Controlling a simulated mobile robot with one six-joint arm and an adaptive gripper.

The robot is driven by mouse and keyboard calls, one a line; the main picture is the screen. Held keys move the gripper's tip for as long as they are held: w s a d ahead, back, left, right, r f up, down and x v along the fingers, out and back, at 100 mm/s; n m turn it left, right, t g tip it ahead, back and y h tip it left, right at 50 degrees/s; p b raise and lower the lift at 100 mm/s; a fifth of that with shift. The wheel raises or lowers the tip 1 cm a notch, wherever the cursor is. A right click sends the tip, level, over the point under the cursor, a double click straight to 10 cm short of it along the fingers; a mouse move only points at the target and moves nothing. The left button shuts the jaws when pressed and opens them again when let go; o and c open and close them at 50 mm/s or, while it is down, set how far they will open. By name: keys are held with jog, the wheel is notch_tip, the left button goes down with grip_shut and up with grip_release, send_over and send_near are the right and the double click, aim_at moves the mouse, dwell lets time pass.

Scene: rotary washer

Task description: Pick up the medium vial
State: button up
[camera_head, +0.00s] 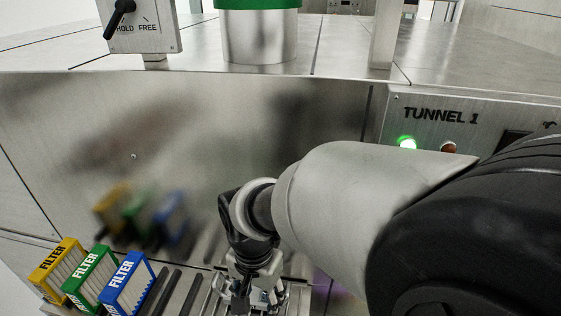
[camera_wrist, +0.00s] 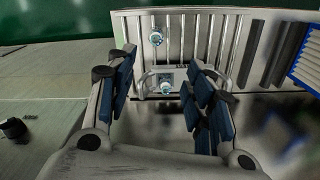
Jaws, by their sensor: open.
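In the wrist view a small clear vial with a pale blue top (camera_wrist: 166,88) sits in a light plate between my fingers, seen from above. A second similar vial (camera_wrist: 156,39) stands farther up the picture, beyond my fingertips. Which of the two is the medium vial I cannot tell. My gripper (camera_wrist: 161,64) is open, with blue pads on both sides of the nearer vial and a visible gap to each side. In the head view my gripper (camera_head: 252,287) points down at the metal rack, and the vials are mostly hidden by it.
The metal bar rack (camera_wrist: 204,40) lies under my gripper. Yellow (camera_head: 58,262), green (camera_head: 92,275) and blue (camera_head: 127,284) filters stand to the left in the head view. Dark bars (camera_head: 168,290) lie between them and my gripper. A steel wall (camera_head: 200,130) rises behind.

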notch_tip(320, 180, down, 11)
jog(key=b, duration=0.3)
jog(key=shift+s+d+r, duration=0.1)
jog(key=shift+d+r, duration=0.05)
jog(key=f+b, duration=0.2)
jog(key=f, duration=0.3)
jog(key=shift+d+b, duration=0.2)
jog(key=shift+b, duration=0.1)
jog(key=shift+c, duration=0.4)
jog(key=c, duration=0.8)
